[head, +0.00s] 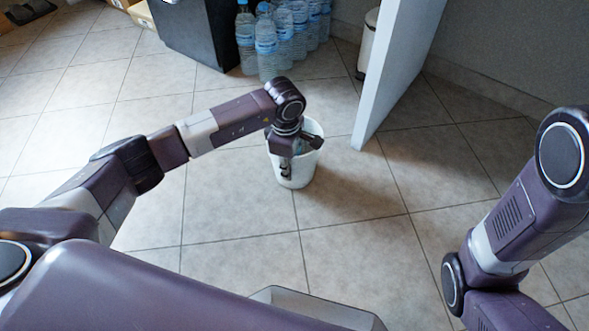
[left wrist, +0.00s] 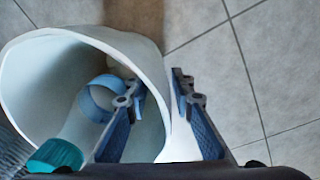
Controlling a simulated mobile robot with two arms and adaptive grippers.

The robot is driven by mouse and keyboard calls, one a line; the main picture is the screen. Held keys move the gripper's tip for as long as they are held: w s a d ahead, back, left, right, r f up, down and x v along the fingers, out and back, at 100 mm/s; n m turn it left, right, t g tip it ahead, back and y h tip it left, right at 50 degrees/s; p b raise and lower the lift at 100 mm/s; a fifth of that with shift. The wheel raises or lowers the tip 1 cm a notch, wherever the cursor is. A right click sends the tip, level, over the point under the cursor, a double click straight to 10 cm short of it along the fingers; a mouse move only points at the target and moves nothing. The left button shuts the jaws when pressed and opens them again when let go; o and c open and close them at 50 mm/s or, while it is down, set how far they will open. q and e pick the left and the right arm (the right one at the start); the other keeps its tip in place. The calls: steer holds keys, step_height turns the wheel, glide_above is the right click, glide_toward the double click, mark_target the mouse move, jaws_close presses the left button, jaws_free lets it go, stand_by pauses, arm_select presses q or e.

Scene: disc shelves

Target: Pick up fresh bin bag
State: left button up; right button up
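I cannot make out a bin bag in either view. A white bin (head: 308,168) stands on the tiled floor, and its open mouth fills the left of the left wrist view (left wrist: 30,75). Inside it lies what looks like a clear bottle with a teal cap (left wrist: 55,156) and a blue band (left wrist: 97,98). My left gripper (head: 287,166) is at the bin. In the left wrist view its fingers (left wrist: 156,90) are apart, one inside the bin and one outside, with the bin wall between them. Whether they press on the wall is unclear. My right gripper is out of view.
Several water bottles (head: 267,50) stand at the back beside a dark cabinet (head: 203,35). A white panel (head: 398,70) rises right of the bin, with another pale bin (head: 368,45) behind it. Cardboard boxes (head: 141,14) are at the top left. The floor around the bin is clear.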

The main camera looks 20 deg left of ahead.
arm_select(q)
steer(key=shift+f, duration=0.1)
jaws_close()
stand_by(0.6)
